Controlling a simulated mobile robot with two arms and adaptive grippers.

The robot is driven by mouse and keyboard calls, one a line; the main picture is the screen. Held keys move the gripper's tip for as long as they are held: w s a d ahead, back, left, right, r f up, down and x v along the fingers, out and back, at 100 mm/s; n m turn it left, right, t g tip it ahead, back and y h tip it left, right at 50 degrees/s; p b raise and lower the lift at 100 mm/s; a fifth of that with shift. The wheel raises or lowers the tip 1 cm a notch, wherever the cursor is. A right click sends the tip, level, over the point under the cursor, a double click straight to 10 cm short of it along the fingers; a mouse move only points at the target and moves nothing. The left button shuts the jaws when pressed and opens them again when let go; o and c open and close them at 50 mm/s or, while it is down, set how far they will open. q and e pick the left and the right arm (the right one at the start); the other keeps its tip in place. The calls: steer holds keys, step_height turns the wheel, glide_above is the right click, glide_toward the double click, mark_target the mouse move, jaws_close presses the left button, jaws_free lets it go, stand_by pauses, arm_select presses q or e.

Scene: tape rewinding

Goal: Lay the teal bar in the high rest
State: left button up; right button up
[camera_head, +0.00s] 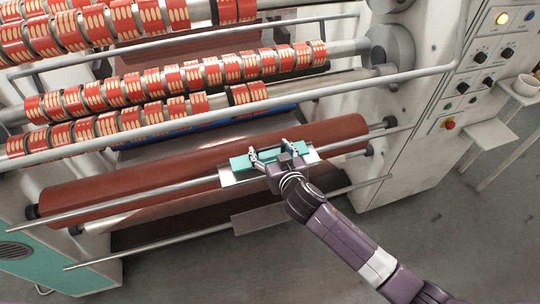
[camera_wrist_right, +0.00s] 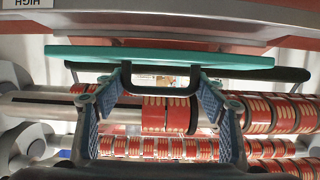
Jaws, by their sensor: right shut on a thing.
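The teal bar (camera_head: 240,162) lies level across the front of the machine in the head view, over a silver plate (camera_head: 228,180). My right gripper (camera_head: 270,149) is at the bar, its fingers apart on either side of a dark handle (camera_wrist_right: 160,89) on it. In the right wrist view the teal bar (camera_wrist_right: 160,57) runs across the top, close to a grey surface with an upside-down HIGH label (camera_wrist_right: 27,4). Whether the bar touches a rest is hidden. My left gripper is not in view.
A long brown-red roller (camera_head: 130,178) lies behind the bar, with metal rods (camera_head: 110,208) in front. Rows of red and cream tape rolls (camera_head: 150,85) sit above. A control panel (camera_head: 478,75) stands at the right. The floor at lower right is clear.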

mark_target(272, 160)
step_height(272, 160, down, 3)
steer(key=shift+f, duration=0.15)
steer(key=shift+f, duration=0.1)
steer(key=o, duration=1.3)
steer(key=shift+c, duration=0.2)
